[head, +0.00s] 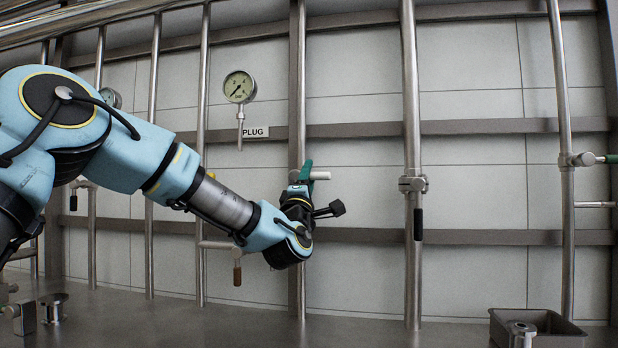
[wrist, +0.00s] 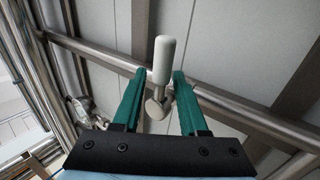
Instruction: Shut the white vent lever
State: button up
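The white vent lever shows in the wrist view as a pale, rounded handle (wrist: 165,58) on a metal stem. It points up in that picture, in line with the gap between the fingers of my gripper (wrist: 160,76). My two green fingers are apart, one on each side of the handle, with a clear gap on the left and a narrow one on the right. In the head view my gripper (head: 305,172) is at a vertical pipe, and the handle's pale end (head: 320,175) sticks out to its right, roughly level. My gripper hides the valve body.
A black-handled lever (head: 418,222) hangs on the pipe to the right, and a brown-handled lever (head: 237,274) hangs to the left. A green-handled lever (head: 587,159) is at far right. A pressure gauge (head: 239,87) is above. A metal tray (head: 540,326) stands at lower right.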

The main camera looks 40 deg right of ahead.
jog(key=shift+o, duration=0.7)
jog(key=b+v, duration=0.2)
jog(key=v, duration=0.9)
jog(key=shift+r, duration=0.1)
